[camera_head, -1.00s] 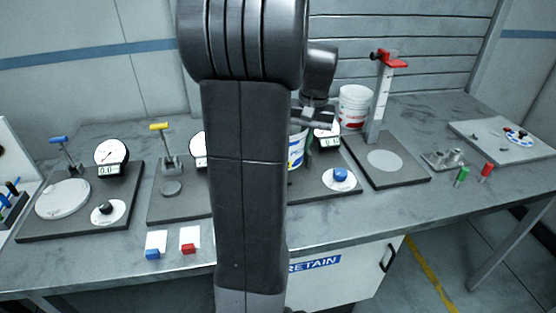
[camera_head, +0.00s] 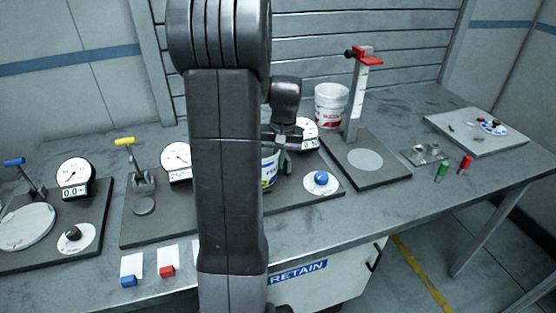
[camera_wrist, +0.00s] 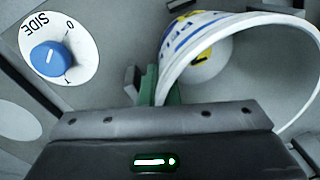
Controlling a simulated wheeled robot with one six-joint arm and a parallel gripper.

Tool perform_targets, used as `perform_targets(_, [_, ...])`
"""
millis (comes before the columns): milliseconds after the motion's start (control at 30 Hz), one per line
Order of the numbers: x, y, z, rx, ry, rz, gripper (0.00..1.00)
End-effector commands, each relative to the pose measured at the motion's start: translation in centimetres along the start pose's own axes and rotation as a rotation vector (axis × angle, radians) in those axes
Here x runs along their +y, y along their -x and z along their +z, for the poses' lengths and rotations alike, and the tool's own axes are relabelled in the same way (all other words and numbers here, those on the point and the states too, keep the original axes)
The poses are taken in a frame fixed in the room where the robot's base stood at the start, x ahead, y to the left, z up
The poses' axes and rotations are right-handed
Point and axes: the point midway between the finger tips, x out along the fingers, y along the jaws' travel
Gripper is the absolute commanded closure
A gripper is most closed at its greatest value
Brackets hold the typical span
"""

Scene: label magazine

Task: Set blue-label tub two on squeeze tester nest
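The blue-label tub (camera_head: 268,170) is white with a blue and yellow label and is partly hidden behind my arm. It stands over the dark base plate (camera_head: 302,193) with the blue knob, apparently the squeeze tester; the nest is hidden. In the wrist view the tub (camera_wrist: 190,35) appears open-topped and tilted in the picture, its rim near my gripper. My gripper (camera_wrist: 161,92) has its green pads on either side of the tub wall and appears shut on it. I cannot tell whether the tub touches the nest.
The blue knob (camera_head: 321,179) on its dial and a round gauge (camera_head: 306,131) are close to the tub. To the right are a plate with a red-topped post (camera_head: 356,100) and a white bucket (camera_head: 331,106). Other testers (camera_head: 143,206) stand left.

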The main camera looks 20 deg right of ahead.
Motion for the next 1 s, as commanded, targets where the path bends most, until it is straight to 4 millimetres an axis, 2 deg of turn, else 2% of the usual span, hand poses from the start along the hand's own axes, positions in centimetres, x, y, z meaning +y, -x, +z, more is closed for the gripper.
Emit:
perform_targets(367, [0.1, -0.6, 0.0, 0.000, 0.000, 0.000, 1.00])
perform_targets(500, [0.1, -0.5, 0.0, 0.000, 0.000, 0.000, 0.76])
perform_targets(800, [0.0, -0.3, 0.0, 0.001, 0.000, 0.000, 0.76])
perform_targets(900, [0.0, 0.5, -0.1, 0.004, 0.000, 0.000, 0.76])
perform_targets(1000, [0.0, 2.0, -0.1, 0.005, 0.001, 0.001, 0.76])
